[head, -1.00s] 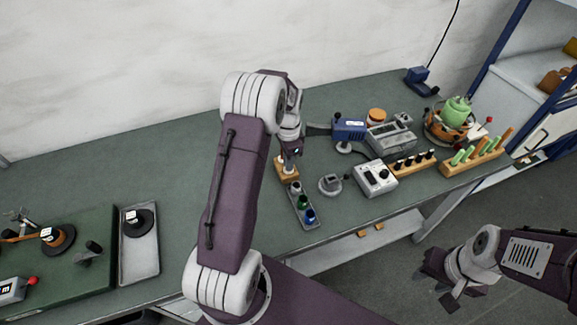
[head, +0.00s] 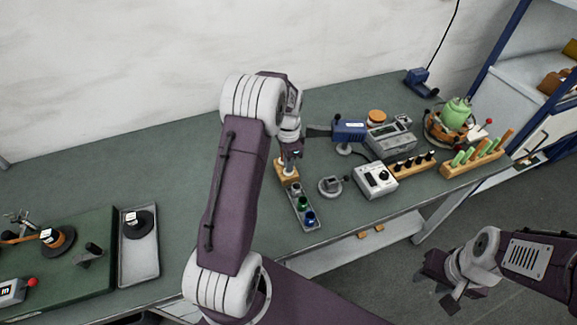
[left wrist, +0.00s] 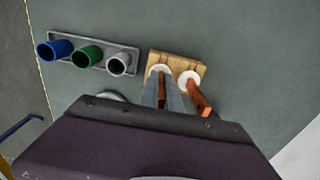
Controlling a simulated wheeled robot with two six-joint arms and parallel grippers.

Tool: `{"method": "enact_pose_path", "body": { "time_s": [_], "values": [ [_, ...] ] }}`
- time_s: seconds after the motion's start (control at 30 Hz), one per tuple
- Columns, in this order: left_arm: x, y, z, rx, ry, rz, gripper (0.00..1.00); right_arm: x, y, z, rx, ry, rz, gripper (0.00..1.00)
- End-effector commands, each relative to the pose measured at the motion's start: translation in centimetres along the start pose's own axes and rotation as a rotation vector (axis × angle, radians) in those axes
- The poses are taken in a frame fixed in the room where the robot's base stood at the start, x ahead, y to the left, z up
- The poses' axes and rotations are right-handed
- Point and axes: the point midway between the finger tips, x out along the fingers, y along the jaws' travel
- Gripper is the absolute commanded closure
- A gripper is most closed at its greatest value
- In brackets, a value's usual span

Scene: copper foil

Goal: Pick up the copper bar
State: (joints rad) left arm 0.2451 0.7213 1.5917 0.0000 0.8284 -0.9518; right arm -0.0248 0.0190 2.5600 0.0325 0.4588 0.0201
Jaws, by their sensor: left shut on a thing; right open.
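A wooden block (head: 288,176) with two white round sockets stands on the bench, and it also shows in the left wrist view (left wrist: 189,60). A copper bar (left wrist: 161,90) stands at the left socket in the wrist view. My left gripper (left wrist: 167,98) is shut on this bar, with its grey fingers alongside it and covering part of it. A second copper bar (left wrist: 199,97) stands in the right socket, beside the fingers. In the head view my left gripper (head: 290,164) is right over the block and the bars are mostly hidden. My right gripper (head: 440,288) is open and empty, off the bench.
A grey tray (head: 309,225) with blue, green and silver cylinders lies close to the block. A round grey fixture (head: 330,186), a grey meter (head: 376,180) and a blue device (head: 348,131) stand to the right.

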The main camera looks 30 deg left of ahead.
Motion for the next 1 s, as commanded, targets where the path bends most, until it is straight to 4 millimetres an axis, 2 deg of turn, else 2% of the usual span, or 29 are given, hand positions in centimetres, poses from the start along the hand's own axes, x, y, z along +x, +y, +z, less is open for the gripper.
{"method": "enact_pose_path", "body": {
  "time_s": [0.17, 0.33, 0.7, 0.8, 1.0],
  "values": [
    [-1.1, -0.1, -0.1, 0.0, 0.003, -0.004, 1.0, 0.1, 0.0, 0.0, 0.0, 0.0, 0.0, 0.6],
    [-4.1, -0.2, -0.1, 0.0, 0.004, -0.006, 1.0, 0.3, 0.0, 0.0, 0.0, 0.0, 0.0, 0.6],
    [-9.2, 4.5, -7.5, 0.006, 0.002, -0.002, 1.0, 0.5, 0.0, 0.1, 0.0, 0.0, 0.0, 0.6],
    [-10.2, 5.3, -8.8, 0.003, 0.002, -0.002, 1.0, 0.4, 0.0, 0.0, 0.0, 0.0, 0.0, 0.6],
    [-11.0, 6.1, -9.9, 0.0, 0.0, 0.0, 1.0, 0.3, 0.0, 0.0, 0.0, 0.0, 0.0, 0.6]
  ]
}}
